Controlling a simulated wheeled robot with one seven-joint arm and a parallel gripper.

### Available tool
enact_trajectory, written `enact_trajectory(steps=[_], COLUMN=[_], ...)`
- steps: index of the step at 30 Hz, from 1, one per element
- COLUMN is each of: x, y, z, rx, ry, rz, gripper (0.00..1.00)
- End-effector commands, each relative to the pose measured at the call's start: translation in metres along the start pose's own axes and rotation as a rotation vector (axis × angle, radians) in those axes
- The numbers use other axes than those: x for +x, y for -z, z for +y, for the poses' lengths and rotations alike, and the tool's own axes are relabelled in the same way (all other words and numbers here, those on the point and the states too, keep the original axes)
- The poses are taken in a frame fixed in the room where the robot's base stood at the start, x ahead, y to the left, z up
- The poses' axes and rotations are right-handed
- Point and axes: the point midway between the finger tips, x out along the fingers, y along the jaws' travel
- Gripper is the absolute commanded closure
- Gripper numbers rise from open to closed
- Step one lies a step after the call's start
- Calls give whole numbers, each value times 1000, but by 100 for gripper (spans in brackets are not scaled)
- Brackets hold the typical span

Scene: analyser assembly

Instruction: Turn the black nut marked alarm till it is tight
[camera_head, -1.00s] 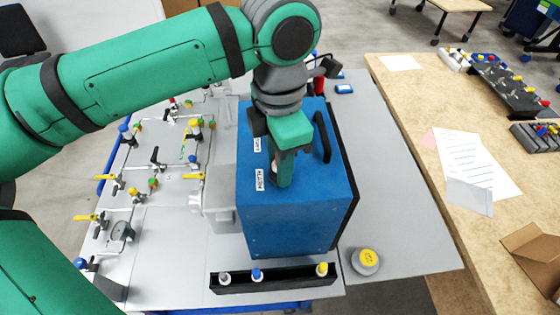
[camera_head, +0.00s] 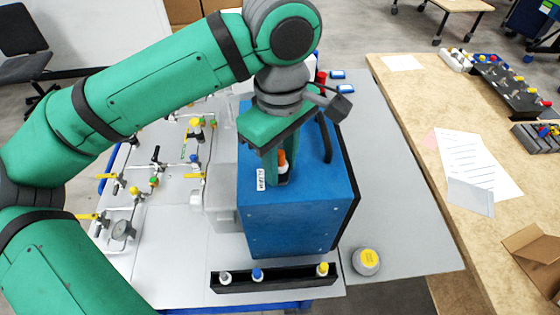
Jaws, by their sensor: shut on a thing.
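The blue analyser box (camera_head: 297,220) stands on the grey table. My gripper (camera_head: 280,174) points down at the left part of its top face, beside a white label (camera_head: 261,180) whose small lettering I cannot read for sure. An orange-topped fitting (camera_head: 282,158) shows between the green fingers, with a dark part at its foot at the box top. The fingers are shut around this foot. The black nut itself is mostly hidden by the fingers, and I cannot see whether it is seated flat.
A black handle (camera_head: 325,138) rises from the box top just right of my gripper. A black rack (camera_head: 232,284) with several capped fittings lies in front of the box. A round yellow-topped weight (camera_head: 367,261) stands at right. Valves and pipes (camera_head: 122,230) fill the left panel.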

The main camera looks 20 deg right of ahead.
Motion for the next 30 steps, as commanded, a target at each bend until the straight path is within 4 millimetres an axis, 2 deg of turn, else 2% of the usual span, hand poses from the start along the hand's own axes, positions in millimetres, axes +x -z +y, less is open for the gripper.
enact_trajectory(steps=[21, 25, 30], x=[-1, -1, -2], y=[1, 1, 2], z=[-1, -1, -1], rx=[848, 949, 980], ry=[3, 2, 3], rz=[2, 2, 4], gripper=[99, 99, 99])
